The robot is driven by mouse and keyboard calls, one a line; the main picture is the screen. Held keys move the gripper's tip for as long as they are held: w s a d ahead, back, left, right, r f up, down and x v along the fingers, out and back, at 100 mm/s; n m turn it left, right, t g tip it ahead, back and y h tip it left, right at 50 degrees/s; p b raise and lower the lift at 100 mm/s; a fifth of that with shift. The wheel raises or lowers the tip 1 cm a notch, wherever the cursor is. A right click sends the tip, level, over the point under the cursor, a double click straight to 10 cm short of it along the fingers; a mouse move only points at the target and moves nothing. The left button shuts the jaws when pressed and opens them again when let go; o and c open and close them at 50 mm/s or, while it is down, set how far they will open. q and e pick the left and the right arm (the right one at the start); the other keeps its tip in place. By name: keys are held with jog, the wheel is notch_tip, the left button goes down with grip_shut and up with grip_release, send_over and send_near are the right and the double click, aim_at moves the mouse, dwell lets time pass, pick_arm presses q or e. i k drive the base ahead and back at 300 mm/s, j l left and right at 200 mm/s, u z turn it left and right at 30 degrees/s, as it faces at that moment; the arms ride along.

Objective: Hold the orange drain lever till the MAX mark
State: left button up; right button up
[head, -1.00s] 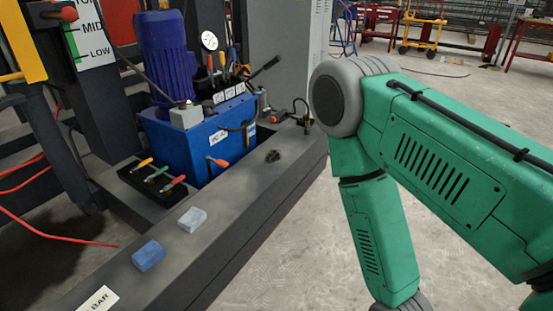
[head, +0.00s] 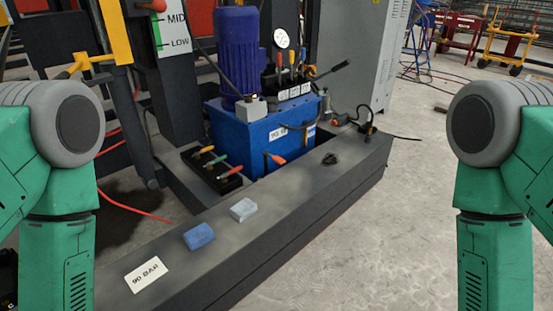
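An orange-handled lever (head: 277,159) sticks out from the front of the blue tank (head: 238,141). It is the likeliest drain lever, but I read no label naming it. A white scale plate (head: 172,32) with a green stripe shows MID and LOW at the top left. Its top is cut off by the picture edge, and no MAX mark is in view. A red knob (head: 158,5) is beside the scale's upper part. Both my arms show at the sides, bent downward, apart from the tank. Both grippers are below the picture.
A dark beam (head: 290,195) runs in front of the tank, carrying a blue block (head: 199,236), a grey block (head: 243,209) and a 90 BAR label (head: 147,274). Coloured-handled levers (head: 220,160) stand left of the tank. A grey cabinet (head: 357,50) is behind.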

aim_at(278, 159)
jog(key=u, duration=0.6)
jog(key=i+l+u, duration=0.45)
jog(key=l, duration=0.2)
jog(key=l+u, duration=0.25)
jog(key=i+l+u, duration=0.2)
jog(key=l, duration=0.35)
jog(key=i+l, duration=0.1)
jog(key=l, duration=0.35)
jog(key=i+l, duration=0.1)
jog(key=l, duration=0.35)
jog(key=i+u, duration=0.05)
